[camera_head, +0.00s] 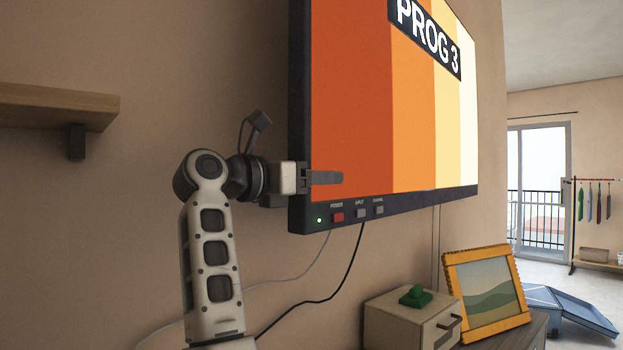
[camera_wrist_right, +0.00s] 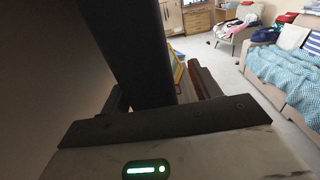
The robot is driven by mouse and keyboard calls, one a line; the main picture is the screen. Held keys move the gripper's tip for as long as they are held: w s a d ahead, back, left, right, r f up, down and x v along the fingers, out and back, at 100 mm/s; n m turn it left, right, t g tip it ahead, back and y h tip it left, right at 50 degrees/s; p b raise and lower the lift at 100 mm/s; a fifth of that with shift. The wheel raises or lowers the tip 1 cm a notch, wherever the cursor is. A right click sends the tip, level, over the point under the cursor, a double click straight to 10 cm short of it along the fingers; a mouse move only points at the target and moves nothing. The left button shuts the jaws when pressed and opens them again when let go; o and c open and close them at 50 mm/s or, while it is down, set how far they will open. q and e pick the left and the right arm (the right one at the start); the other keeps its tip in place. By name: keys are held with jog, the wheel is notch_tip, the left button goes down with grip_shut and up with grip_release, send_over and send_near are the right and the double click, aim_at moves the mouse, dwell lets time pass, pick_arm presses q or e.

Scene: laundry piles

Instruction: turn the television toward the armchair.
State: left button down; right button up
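The television (camera_head: 300,130) is on the wall in the head view, its lit screen showing orange-to-white bands and "PROG 3". My right gripper (camera_head: 310,178) is at its lower left edge, one finger in front of the screen; the other is hidden behind. In the right wrist view the dark television edge (camera_wrist_right: 137,45) stands between the fingers of my right gripper (camera_wrist_right: 163,95). A gap shows between it and the right finger, so the gripper looks open around it. A pale armchair with clothes (camera_wrist_right: 232,20) is at the far top right. My left gripper is not in view.
A wooden shelf (camera_head: 60,103) is at left. Below the television, a cabinet holds a small drawer box (camera_head: 395,325) with a green object and a yellow picture frame (camera_head: 452,285). Cables hang down the wall. A sofa with a blue blanket (camera_wrist_right: 280,72) is right in the wrist view.

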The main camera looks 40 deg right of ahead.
jog(key=w+a+b, duration=0.1)
jog(key=a, duration=1.5)
jog(key=shift+b, duration=0.35)
